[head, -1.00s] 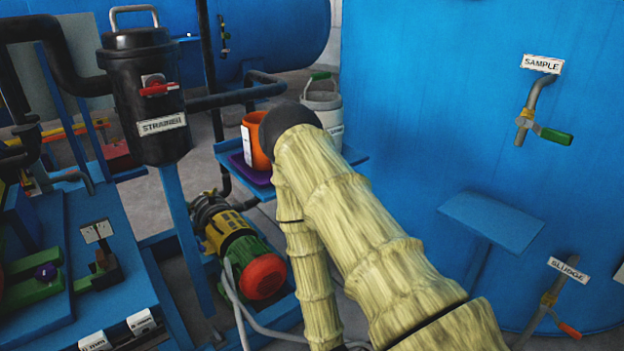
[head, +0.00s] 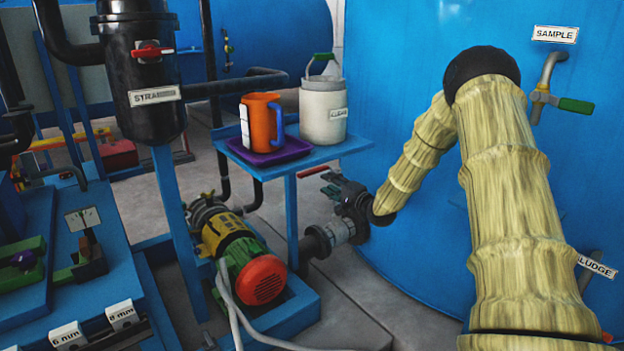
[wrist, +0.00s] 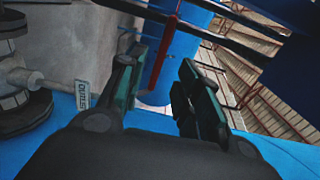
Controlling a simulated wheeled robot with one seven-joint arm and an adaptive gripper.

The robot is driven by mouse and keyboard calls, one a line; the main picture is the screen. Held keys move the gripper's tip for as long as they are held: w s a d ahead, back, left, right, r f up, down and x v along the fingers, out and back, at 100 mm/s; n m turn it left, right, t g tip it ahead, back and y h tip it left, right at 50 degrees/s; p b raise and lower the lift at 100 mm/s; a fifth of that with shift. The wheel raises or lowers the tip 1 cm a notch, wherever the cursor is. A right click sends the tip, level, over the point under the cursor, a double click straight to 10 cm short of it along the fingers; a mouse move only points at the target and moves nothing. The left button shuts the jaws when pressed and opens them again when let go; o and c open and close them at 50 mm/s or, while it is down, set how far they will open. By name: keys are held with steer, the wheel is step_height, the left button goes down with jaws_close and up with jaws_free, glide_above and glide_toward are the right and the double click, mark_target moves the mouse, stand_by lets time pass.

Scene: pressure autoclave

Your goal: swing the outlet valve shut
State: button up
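The outlet valve's red lever (head: 312,171) shows in the head view just left of my gripper (head: 340,188), low beside the big blue tank. In the wrist view the red lever (wrist: 164,52) runs lengthwise in the gap between the two dark green fingers of my gripper (wrist: 160,68). The fingers are apart, and I see no clear contact with the lever. A small tag (wrist: 82,95), seemingly reading OUTLET, is turned over at the left, next to the grey pipe fitting (wrist: 20,85). The valve body is mostly hidden by my gripper.
A blue shelf (head: 335,153) with an orange jug (head: 262,120) on a purple tray (head: 285,150) and a white canister (head: 322,112) stands left of the valve. A pump (head: 235,250) is below it. The sample valve (head: 545,95) is on the tank, right of my arm.

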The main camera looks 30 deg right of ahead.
mark_target(314, 173)
steer(key=w+b, duration=0.1)
steer(key=w, duration=0.3)
steer(key=w+b, duration=0.2)
steer(key=w, duration=0.3)
steer(key=shift+w+a, duration=0.2)
steer(key=shift+w, duration=0.05)
steer(key=shift+w+a+r+b, duration=0.15)
steer(key=shift+w+b, duration=0.25)
steer(key=shift+w, duration=0.2)
steer(key=shift+c, duration=0.2)
jaws_close()
